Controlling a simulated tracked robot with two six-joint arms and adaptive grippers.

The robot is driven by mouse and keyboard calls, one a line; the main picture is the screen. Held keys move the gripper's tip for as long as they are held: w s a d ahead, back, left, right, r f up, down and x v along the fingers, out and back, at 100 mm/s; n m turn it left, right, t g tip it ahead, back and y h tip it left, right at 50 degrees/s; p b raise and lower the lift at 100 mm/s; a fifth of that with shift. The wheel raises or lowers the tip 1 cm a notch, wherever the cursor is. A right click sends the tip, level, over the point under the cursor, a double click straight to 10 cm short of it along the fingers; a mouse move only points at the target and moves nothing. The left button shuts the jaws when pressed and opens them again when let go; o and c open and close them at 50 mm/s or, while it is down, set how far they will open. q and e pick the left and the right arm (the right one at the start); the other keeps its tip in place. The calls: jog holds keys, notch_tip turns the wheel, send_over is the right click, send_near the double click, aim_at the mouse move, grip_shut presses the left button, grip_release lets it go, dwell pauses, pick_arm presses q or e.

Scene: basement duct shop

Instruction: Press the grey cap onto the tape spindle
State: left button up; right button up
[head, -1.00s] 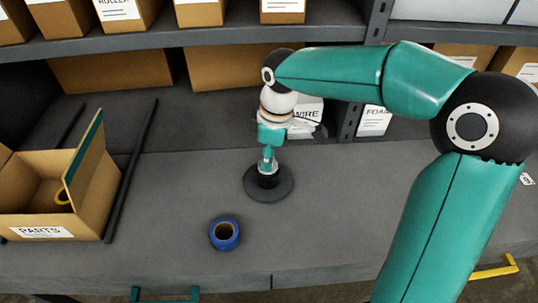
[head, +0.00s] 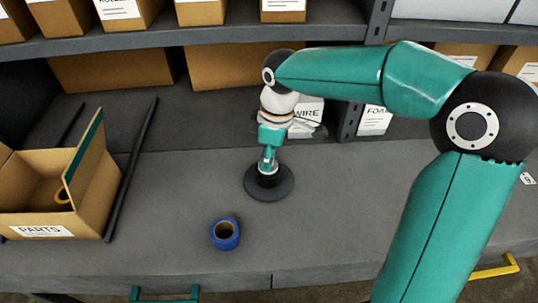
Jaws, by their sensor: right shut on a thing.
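The tape spindle (head: 281,188) stands on the grey bench, a dark round base with a short black post. My right gripper (head: 268,163) comes down from above, directly over the post, and is shut on the small grey cap (head: 268,169). The cap is mostly hidden between the fingers and appears to be at the top of the post; I cannot tell whether it is seated or just touching. My left gripper is not in view.
A blue tape roll (head: 225,246) lies in front of the spindle. An open carton marked PARTS (head: 85,215) stands at the left, with a dark rod (head: 130,170) beside it. Shelves with boxes (head: 235,66) rise behind. The bench right of the spindle is clear.

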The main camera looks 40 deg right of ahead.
jog(key=o, duration=0.9)
jog(key=shift+o, duration=0.3)
jog(key=o, duration=0.4)
jog(key=shift+o, duration=0.2)
jog(key=shift+r+p, duration=3)
jog(key=shift+r, duration=0.55)
grip_shut()
